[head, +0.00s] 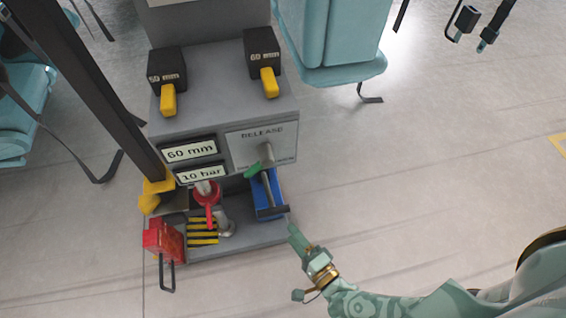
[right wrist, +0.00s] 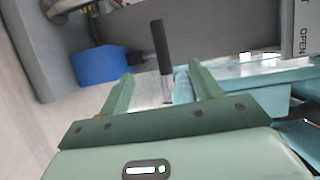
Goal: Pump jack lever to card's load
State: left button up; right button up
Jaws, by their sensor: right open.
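A blue jack (head: 262,190) with a grey rod and a black crossbar (head: 273,211) stands at the right front of a grey stand (head: 262,112). I take the crossbar to be its lever. My right gripper (head: 298,266) is to the right of and below this bar in the head view, over the floor, open and empty. In the right wrist view, a black bar (right wrist: 160,46) shows between the open fingers (right wrist: 163,88); I cannot tell how far beyond them it is. Displays read 60 mm (head: 190,150) and 10 bar (head: 202,174). My left gripper is not seen.
Beside the jack are a RELEASE panel (head: 240,139), a red ring-shaped part (head: 207,192) and a red box (head: 160,238). Teal seats (head: 340,40) stand behind. Floor at right is clear.

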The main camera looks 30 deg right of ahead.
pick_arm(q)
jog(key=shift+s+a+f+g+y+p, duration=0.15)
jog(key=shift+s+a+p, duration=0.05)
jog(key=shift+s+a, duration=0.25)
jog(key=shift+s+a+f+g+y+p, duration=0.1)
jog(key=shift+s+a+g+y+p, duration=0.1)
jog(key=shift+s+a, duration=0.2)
pick_arm(e)
jog(key=s, duration=0.5)
jog(key=shift+s+d+r, duration=0.1)
jog(key=shift+s+d, duration=0.1)
jog(key=shift+d, duration=0.15)
